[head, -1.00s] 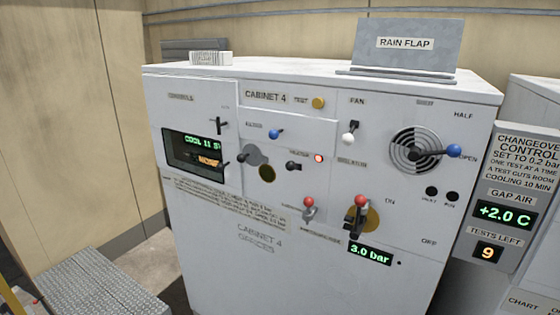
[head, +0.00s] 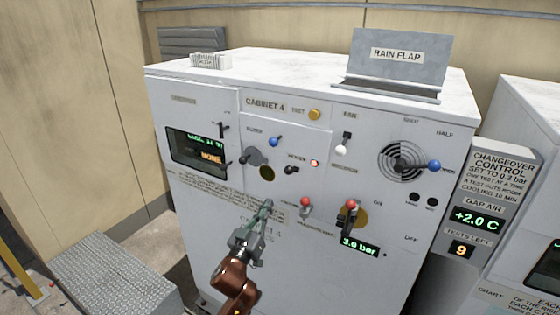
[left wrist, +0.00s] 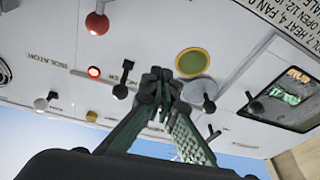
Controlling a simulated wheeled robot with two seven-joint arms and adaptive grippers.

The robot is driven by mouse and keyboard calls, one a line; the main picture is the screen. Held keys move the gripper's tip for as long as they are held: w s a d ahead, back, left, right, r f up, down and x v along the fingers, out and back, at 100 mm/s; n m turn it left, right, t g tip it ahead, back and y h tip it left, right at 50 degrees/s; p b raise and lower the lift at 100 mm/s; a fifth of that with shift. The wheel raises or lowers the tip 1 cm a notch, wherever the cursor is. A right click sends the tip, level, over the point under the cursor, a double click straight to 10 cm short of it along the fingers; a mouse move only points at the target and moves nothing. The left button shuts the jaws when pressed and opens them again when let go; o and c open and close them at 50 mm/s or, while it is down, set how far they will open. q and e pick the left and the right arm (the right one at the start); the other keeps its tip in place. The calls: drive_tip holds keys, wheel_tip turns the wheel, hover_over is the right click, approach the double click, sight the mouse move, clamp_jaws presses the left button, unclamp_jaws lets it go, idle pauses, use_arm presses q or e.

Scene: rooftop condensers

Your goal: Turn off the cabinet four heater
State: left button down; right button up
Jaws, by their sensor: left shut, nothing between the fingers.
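The heater switch (head: 292,170) is a small black lever on the front of cabinet 4 (head: 330,270). A lit red lamp (head: 314,163) sits just right of it. My left gripper (head: 266,207) is shut and empty, below and left of the switch, in front of the panel. In the left wrist view the panel appears upside down. Any gap in depth is hard to judge. My right gripper is out of view.
A grey textured step (head: 95,280) stands lower left. A changeover panel (head: 480,205) stands right.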

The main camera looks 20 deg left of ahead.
use_arm(q)
drive_tip(key=s+d+r+t+h+p, duration=0.1)
drive_tip(key=s+r, duration=0.4)
drive_tip(key=r, duration=0.8)
drive_tip(key=shift+d+t, duration=0.4)
drive_tip(key=shift+d, duration=0.1)
drive_tip(key=shift+p, duration=0.3)
wheel_tip(320, 180, up, 4)
drive_tip(key=r+p, duration=0.1)
drive_tip(key=p, duration=0.2)
hover_over(292, 170)
drive_tip(key=s+a, duration=0.2)
drive_tip(key=a, duration=0.1)
drive_tip(key=shift+d+f, duration=0.25)
drive_tip(key=shift+f, duration=0.95)
drive_tip(key=shift+d+f, duration=0.2)
drive_tip(key=shift+f, duration=1)
drive_tip(key=shift+s, duration=0.1)
